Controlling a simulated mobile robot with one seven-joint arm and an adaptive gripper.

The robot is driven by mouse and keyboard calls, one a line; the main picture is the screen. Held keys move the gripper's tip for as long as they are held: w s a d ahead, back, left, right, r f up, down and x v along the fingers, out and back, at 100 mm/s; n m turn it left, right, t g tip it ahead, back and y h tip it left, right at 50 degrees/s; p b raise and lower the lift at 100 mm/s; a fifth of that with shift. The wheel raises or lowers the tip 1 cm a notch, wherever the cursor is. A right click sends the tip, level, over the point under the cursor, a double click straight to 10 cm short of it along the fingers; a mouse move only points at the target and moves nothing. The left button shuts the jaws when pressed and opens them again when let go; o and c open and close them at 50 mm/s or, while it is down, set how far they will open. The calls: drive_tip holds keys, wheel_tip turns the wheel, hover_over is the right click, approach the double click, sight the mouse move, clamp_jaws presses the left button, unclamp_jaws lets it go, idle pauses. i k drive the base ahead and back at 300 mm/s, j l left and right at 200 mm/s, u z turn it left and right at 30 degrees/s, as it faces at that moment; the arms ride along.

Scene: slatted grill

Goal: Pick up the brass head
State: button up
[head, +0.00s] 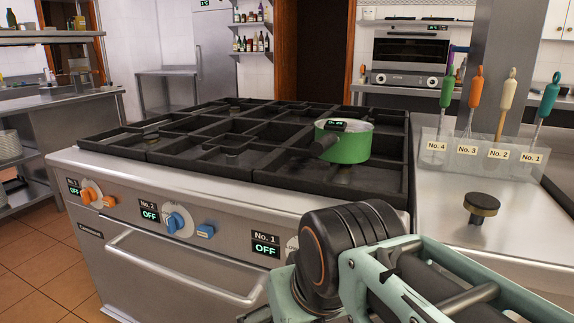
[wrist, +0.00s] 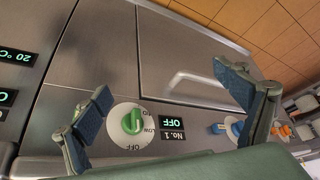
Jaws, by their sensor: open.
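The brass head (head: 481,207) is a small round piece with a dark top and a brass-coloured rim. It stands on the steel counter (head: 440,235) right of the stove in the head view. It does not show in the wrist view. My gripper (wrist: 170,104) is open and empty, with its two blue-padded fingers spread in front of the stove's front panel. The green No. 1 knob (wrist: 132,123) shows between the fingers, near the left one. In the head view my arm covers the lower middle, left of the brass head, and the fingertips cannot be made out.
The stove (head: 200,185) has black grates, with a green pot (head: 345,143) at its right side. A clear holder (head: 475,155) with several coloured-handled utensils stands behind the brass head. A grey pillar (head: 503,45) rises behind it. The counter around the brass head is clear.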

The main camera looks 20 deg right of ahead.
sight(481, 206)
drive_tip(key=z, duration=0.85)
